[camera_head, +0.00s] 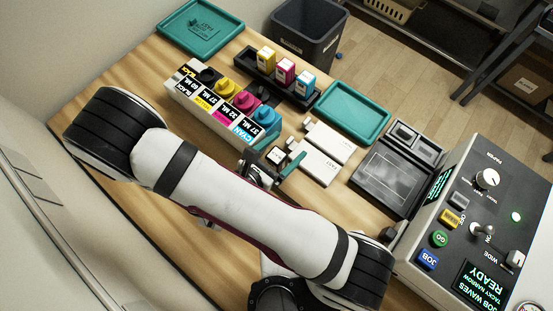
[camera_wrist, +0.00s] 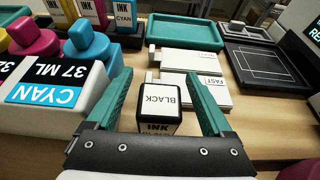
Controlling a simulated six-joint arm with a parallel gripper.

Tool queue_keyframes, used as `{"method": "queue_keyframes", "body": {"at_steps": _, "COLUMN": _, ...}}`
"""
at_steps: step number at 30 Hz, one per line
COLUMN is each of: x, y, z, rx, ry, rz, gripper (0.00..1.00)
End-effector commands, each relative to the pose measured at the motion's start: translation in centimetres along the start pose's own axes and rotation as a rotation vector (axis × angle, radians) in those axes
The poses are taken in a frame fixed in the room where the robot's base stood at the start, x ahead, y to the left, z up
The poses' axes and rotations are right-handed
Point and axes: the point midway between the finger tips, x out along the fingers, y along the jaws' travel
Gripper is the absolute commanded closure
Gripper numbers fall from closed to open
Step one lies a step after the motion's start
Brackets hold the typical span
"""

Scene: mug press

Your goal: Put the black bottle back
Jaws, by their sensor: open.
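The black bottle (camera_wrist: 160,122), a dark block with a white top label reading BLACK, stands on the table between my gripper's teal fingers in the wrist view. My gripper (camera_wrist: 160,80) is open, with one finger on each side of the bottle and a gap visible at each side. In the head view, the bottle's white top (camera_head: 276,155) shows beside my gripper (camera_head: 270,165), and the rest of it is mostly hidden. The black rack (camera_head: 243,60) holds yellow (camera_head: 266,56), magenta (camera_head: 285,71) and cyan (camera_head: 305,84) bottles. Its left end looks empty.
The white ink tank block (camera_head: 220,118) with coloured caps stands left of my gripper. White labelled blocks (camera_head: 320,160) lie close on the right. Teal trays (camera_head: 352,110) (camera_head: 200,27), a dark press plate (camera_head: 395,175) and a control box (camera_head: 480,215) stand around.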

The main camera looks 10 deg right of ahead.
Motion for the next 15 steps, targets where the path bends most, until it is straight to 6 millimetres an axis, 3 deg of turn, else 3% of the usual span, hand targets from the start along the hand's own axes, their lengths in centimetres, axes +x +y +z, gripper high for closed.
{"method": "queue_keyframes", "body": {"at_steps": 2, "x": -0.02, "y": 0.01, "z": 0.00, "rx": 0.000, "ry": 0.000, "rz": 0.000, "gripper": 0.19}}
{"method": "queue_keyframes", "body": {"at_steps": 15, "x": -0.05, "y": 0.02, "z": 0.01, "rx": 0.001, "ry": -0.001, "rz": 0.000, "gripper": 0.98}}
